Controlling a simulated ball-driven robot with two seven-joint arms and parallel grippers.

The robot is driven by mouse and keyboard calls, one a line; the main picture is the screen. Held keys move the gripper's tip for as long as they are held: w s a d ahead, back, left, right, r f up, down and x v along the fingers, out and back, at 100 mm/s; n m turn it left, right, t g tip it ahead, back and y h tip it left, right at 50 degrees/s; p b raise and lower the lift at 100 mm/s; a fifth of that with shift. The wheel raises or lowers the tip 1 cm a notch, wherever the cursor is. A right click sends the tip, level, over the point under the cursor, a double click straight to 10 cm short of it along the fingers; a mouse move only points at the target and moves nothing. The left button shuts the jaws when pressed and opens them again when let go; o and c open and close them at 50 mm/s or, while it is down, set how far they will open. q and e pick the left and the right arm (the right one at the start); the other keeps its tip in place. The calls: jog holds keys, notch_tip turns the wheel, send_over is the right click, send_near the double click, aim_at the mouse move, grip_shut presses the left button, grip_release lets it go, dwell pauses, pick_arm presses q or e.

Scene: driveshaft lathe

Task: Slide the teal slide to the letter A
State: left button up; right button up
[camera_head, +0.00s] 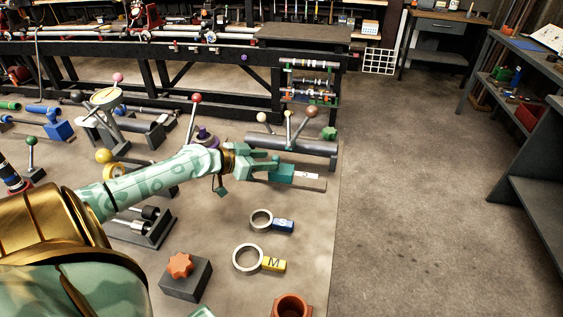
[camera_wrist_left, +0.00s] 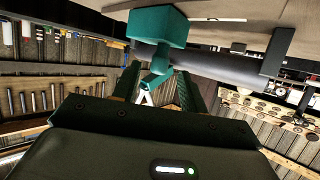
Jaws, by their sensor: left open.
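The teal slide (camera_head: 292,174) is a block on a flat rail (camera_head: 316,185) at the right end of the bench top. A small white label (camera_head: 307,176) with a reddish mark lies just right of the block; its letter is too small to read. My left gripper (camera_head: 276,166) is open at the slide's left side. In the left wrist view the teal slide (camera_wrist_left: 158,25) shows with a teal stem reaching down between the two fingers of my gripper (camera_wrist_left: 156,86). I cannot tell whether the fingers touch it. My right gripper is not in view.
A grey cylinder (camera_head: 300,146) with ball-ended levers lies just behind the slide. Open floor lies to the right.

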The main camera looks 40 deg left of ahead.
aim_at(281, 165)
pick_arm(q)
jog(key=x, duration=0.6)
jog(key=shift+b, duration=0.3)
